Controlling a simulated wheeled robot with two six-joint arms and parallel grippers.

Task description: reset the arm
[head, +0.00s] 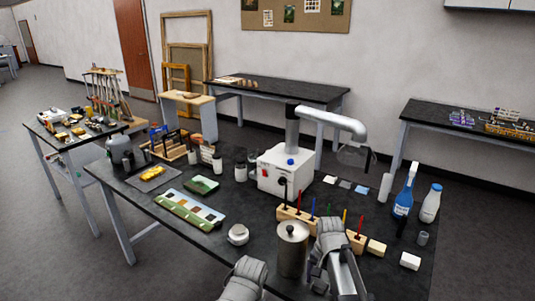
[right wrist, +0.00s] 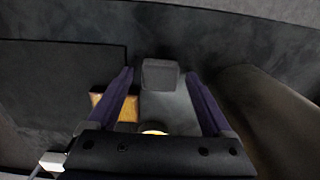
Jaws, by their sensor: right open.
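My right gripper (head: 325,262) is low in the head view, over the near part of the dark workbench (head: 140,200), just right of a metal canister (head: 291,250). In the right wrist view its two dark fingers (right wrist: 160,78) stand apart. Nothing is clamped between them; a grey block (right wrist: 161,75) shows beyond the gap. Part of my left arm (head: 245,281) shows at the bottom edge of the head view, left of the canister. Its jaws are not visible.
A wooden rack with coloured sticks (head: 297,217) stands close behind the right gripper. A blue spray bottle (head: 405,193) and white bottle (head: 430,204) stand at right. A white box (head: 284,172) with an extractor arm (head: 330,122) is farther back. A small white jar (head: 238,235) is left.

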